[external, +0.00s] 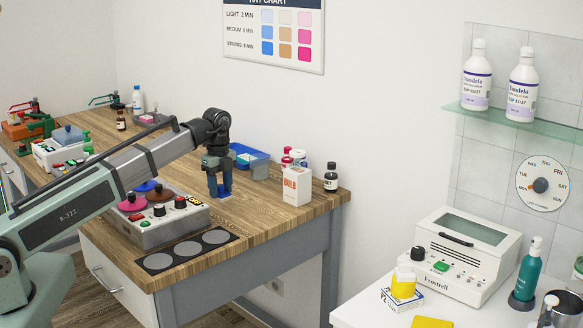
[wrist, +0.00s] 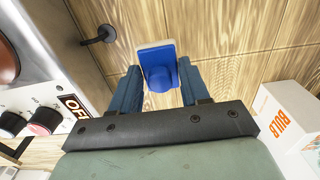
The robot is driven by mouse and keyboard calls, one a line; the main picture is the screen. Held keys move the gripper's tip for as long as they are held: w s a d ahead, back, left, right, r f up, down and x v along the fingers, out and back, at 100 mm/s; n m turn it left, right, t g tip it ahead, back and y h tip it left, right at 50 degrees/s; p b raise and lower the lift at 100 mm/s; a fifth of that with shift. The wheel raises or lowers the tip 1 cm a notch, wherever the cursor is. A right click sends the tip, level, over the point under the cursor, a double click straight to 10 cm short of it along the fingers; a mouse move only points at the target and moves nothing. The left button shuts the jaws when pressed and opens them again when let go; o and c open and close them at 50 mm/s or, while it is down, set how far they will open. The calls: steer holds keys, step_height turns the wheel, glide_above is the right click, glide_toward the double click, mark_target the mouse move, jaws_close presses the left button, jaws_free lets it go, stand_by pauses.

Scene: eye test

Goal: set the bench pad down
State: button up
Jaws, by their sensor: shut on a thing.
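The bench pad, taken to be the small blue piece with a round knob and a pale edge (wrist: 157,58), sits between the fingers of my gripper (wrist: 159,72) in the wrist view. The fingers are shut on it. In the external view my gripper (external: 219,190) points down over the wooden bench (external: 275,205), with a bit of the blue piece (external: 224,193) showing low between the fingers. It is at or just above the bench top; I cannot tell if it touches. The fingers hide part of it.
A control box with knobs (external: 163,232) stands left of my gripper, a dark mat with three grey discs (external: 228,238) in front. A white BULB box (external: 296,187) and dark bottle (external: 331,178) stand right. A blue tray (external: 243,152) is behind. Bare wood lies between mat and box.

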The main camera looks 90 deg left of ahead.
mark_target(221, 190)
steer(key=shift+f, duration=1.7)
steer(key=o, duration=1)
steer(key=shift+f, duration=0.1)
steer(key=shift+o, duration=0.2)
step_height(221, 190, up, 12)
steer(key=shift+r, duration=0.15)
